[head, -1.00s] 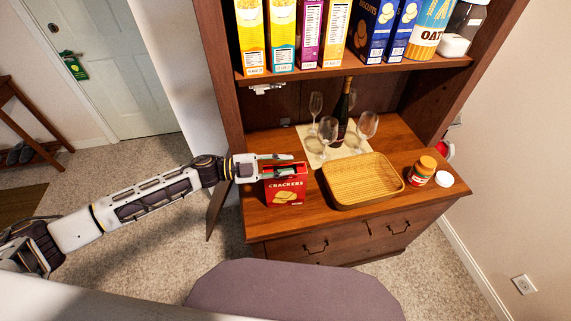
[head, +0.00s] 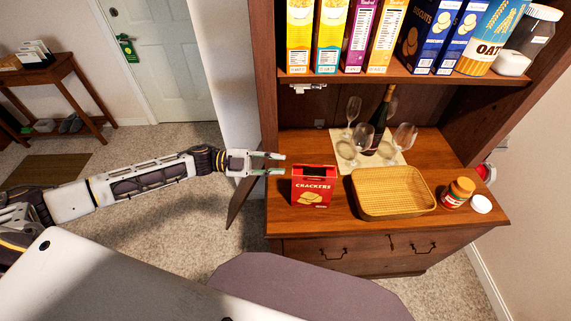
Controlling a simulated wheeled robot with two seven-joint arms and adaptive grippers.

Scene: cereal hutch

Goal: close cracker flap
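The red cracker box (head: 311,192) stands upright on the wooden counter at the left front in the head view. Its top shows a red edge around a dark area, so it looks at least partly open; how the flap lies is too small to tell. My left gripper (head: 277,164) is just left of the box near the height of its top. Its two fingers are apart, point right, and hold nothing; they appear clear of the box. My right gripper is not in view.
A wicker tray (head: 392,194) sits right of the box, with a jar (head: 458,192) and a white lid (head: 482,204) beyond it. Wine glasses and a bottle (head: 378,125) stand behind. A shelf (head: 420,77) with several cereal boxes hangs above.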

